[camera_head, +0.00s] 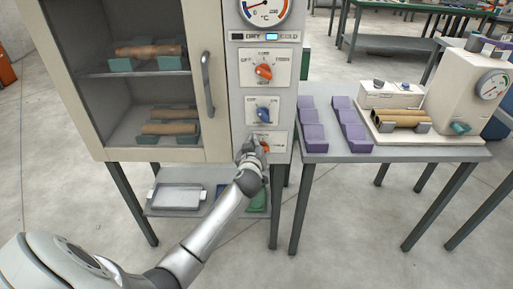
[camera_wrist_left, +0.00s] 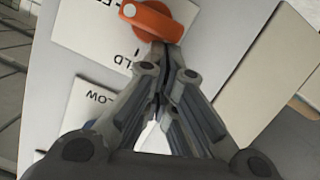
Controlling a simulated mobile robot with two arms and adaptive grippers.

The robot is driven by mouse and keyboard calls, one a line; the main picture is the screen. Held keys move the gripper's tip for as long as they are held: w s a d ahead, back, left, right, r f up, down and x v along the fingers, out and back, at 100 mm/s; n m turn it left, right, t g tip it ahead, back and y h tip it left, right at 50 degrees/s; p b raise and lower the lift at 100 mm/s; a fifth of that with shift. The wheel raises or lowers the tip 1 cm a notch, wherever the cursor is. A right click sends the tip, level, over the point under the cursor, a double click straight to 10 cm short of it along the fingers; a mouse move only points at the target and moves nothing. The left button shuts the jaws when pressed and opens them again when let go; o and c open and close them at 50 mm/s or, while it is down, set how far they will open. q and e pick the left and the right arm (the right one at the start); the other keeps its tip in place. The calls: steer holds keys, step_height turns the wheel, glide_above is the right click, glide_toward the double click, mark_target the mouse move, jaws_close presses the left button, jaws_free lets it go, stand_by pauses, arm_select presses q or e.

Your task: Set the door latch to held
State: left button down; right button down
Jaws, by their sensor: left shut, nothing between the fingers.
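The door latch is an orange rotary knob (camera_head: 265,147) on the lowest plate of the cabinet's control panel, mostly hidden behind my left gripper (camera_head: 252,147) in the head view. In the left wrist view the orange knob (camera_wrist_left: 152,20) shows at the top, its bar tilted, with a white mark at its left end. Part of an upside-down label ending in "LD" is beside it. My left gripper (camera_wrist_left: 160,48) is shut and empty, its fingertips right at the knob's edge; I cannot tell whether they touch. My right gripper is not in view.
Above are a blue knob (camera_head: 263,114), another orange knob (camera_head: 264,72) and a dial (camera_head: 265,8). The cabinet door has a grey handle (camera_head: 208,84); tubes lie on shelves behind it. A side table (camera_head: 420,152) with purple blocks (camera_head: 314,136) stands at the right.

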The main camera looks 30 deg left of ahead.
arm_select(q)
steer(key=shift+s+a+f+n+t+h+b, duration=0.2)
steer(key=shift+f+n+t+b, duration=0.4)
steer(key=shift+n, duration=1.05)
steer(key=shift+s+a+f+n+t+h+b, duration=0.15)
steer(key=shift+a+f+n+t+h+b, duration=0.2)
steer(key=shift+f+n+b, duration=0.9)
steer(key=shift+s+a+f+n+t+h+b, duration=0.15)
steer(key=shift+a+f+n+t+h+b, duration=0.2)
steer(key=shift+n, duration=1.65)
steer(key=shift+d, duration=0.1)
steer(key=shift+f, duration=0.25)
